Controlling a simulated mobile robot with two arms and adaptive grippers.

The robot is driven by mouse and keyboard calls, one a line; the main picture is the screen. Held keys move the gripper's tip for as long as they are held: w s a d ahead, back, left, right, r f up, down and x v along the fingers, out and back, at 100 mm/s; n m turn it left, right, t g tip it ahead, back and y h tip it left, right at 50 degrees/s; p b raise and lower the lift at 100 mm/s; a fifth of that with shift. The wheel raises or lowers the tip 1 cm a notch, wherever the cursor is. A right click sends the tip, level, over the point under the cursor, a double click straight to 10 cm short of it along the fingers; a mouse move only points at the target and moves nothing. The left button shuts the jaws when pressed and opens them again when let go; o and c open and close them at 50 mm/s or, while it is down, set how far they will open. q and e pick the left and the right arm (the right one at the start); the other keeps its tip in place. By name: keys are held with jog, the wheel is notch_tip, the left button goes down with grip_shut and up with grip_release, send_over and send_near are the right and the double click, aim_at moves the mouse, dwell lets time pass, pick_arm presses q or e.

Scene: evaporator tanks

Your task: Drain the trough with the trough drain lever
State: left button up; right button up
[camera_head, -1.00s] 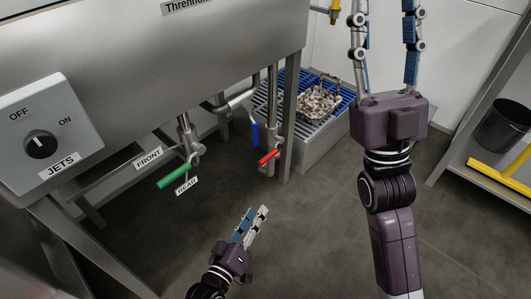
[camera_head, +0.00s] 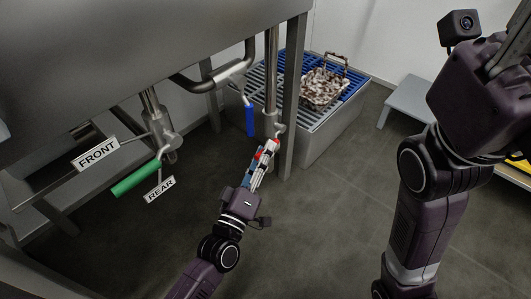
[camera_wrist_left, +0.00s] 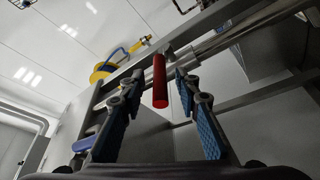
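The red lever handle (camera_head: 273,143) sits on a valve on a vertical pipe under the steel trough (camera_head: 120,45). My left gripper (camera_head: 266,158) is at this handle and covers most of it in the head view. In the left wrist view the red handle (camera_wrist_left: 160,82) lies between the two open fingers, with a gap on each side. A blue lever handle (camera_head: 250,121) hangs just left of that pipe. A green lever handle (camera_head: 137,179) is on another valve, near the FRONT and REAR labels. My right gripper (camera_head: 490,90) is at the upper right, its fingertips out of frame.
A steel leg (camera_head: 290,100) stands right beside the red lever. Behind it is a floor box with a blue grate (camera_head: 348,89), holding a mottled basket (camera_head: 322,88). A grey step (camera_head: 408,100) stands by the wall. The floor (camera_head: 330,230) in front is clear.

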pick_arm(q)
jog(key=shift+w+d+r, duration=0.15)
jog(key=shift+w, duration=0.5)
grip_shut()
